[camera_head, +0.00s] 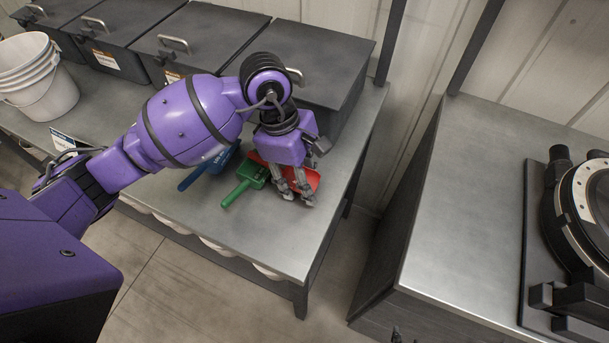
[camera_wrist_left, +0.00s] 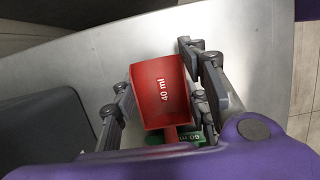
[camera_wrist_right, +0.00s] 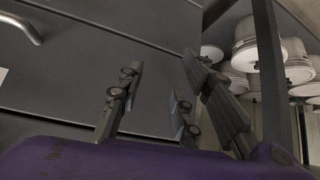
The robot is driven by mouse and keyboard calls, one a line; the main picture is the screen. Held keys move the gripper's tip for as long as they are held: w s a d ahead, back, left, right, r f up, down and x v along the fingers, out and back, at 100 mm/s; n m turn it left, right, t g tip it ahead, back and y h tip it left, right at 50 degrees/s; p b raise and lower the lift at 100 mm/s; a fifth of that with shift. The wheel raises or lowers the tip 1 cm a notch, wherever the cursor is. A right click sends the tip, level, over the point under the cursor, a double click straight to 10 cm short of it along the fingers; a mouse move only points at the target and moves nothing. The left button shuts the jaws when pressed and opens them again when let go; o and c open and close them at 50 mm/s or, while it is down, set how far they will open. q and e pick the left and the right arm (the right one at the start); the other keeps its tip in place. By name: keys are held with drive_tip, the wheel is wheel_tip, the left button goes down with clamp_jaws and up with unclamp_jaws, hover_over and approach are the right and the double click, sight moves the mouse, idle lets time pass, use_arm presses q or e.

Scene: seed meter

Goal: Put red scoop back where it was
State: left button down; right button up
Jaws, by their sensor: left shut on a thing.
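The red scoop (camera_head: 306,175), marked 40 ml, is on or just above the grey table near its right end; I cannot tell which. My left gripper (camera_head: 296,194) is over it, shut on it with a finger on each side. In the left wrist view the scoop (camera_wrist_left: 160,90) shows its open bowl between the fingers, and its handle is mostly hidden. A green scoop (camera_head: 244,184), marked 60 ml, lies just left of it, partly under it in the left wrist view. My right gripper (camera_wrist_right: 158,95) shows in its own wrist view, open and empty, its fingers apart.
A blue scoop (camera_head: 195,174) lies left of the green one, partly hidden by my arm. Several dark lidded bins (camera_head: 320,65) line the table's back. A second table (camera_head: 470,190) bears a round machine (camera_head: 580,215); a floor gap separates the tables.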

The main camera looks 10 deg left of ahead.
sight(292, 180)
use_arm(q)
drive_tip(key=c, duration=1)
unclamp_jaws()
drive_tip(key=shift+r, duration=0.35)
drive_tip(key=v, duration=1.2)
drive_tip(key=shift+r, duration=0.2)
drive_tip(key=shift+d, duration=0.1)
